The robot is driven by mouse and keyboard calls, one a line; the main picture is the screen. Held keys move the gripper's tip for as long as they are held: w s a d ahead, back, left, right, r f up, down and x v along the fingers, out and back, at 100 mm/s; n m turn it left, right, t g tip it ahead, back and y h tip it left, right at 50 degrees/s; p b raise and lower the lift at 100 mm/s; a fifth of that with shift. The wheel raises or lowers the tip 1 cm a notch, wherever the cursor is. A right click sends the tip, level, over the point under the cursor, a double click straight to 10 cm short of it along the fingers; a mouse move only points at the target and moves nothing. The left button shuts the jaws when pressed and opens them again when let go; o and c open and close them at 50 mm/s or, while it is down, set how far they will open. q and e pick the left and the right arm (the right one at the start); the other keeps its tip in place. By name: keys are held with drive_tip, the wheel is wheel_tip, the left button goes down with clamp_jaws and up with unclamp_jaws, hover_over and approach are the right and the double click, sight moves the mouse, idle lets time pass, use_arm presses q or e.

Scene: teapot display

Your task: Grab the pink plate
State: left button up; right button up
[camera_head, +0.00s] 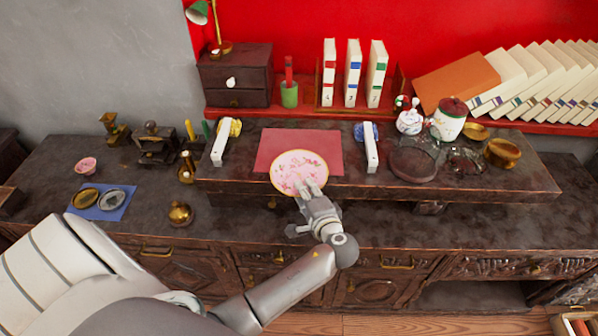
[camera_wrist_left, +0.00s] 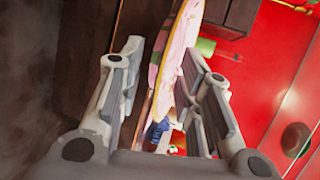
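The pink plate (camera_head: 297,168) is round with a gold rim and a flower pattern. It stands at the front edge of a red mat on the raised dark shelf. My left gripper (camera_head: 309,189) is at the plate's lower front edge, and its fingers overlap the plate in the head view. In the left wrist view the plate (camera_wrist_left: 174,55) shows nearly edge-on between the two fingers (camera_wrist_left: 165,95). The fingers are apart, with a clear gap on the left side of the plate. Whether the right finger touches it I cannot tell. My right gripper is out of view.
White bars (camera_head: 221,142) and (camera_head: 370,148) stand on either side of the red mat (camera_head: 330,146). A glass dish (camera_head: 413,165), a white teapot (camera_head: 409,122) and a lidded jar (camera_head: 449,119) are to the right. A brass pot (camera_head: 180,213) stands on the lower surface at left.

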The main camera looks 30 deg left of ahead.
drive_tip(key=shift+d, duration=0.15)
use_arm(q)
clamp_jaws()
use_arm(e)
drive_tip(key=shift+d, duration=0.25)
use_arm(q)
drive_tip(key=shift+r, duration=0.1)
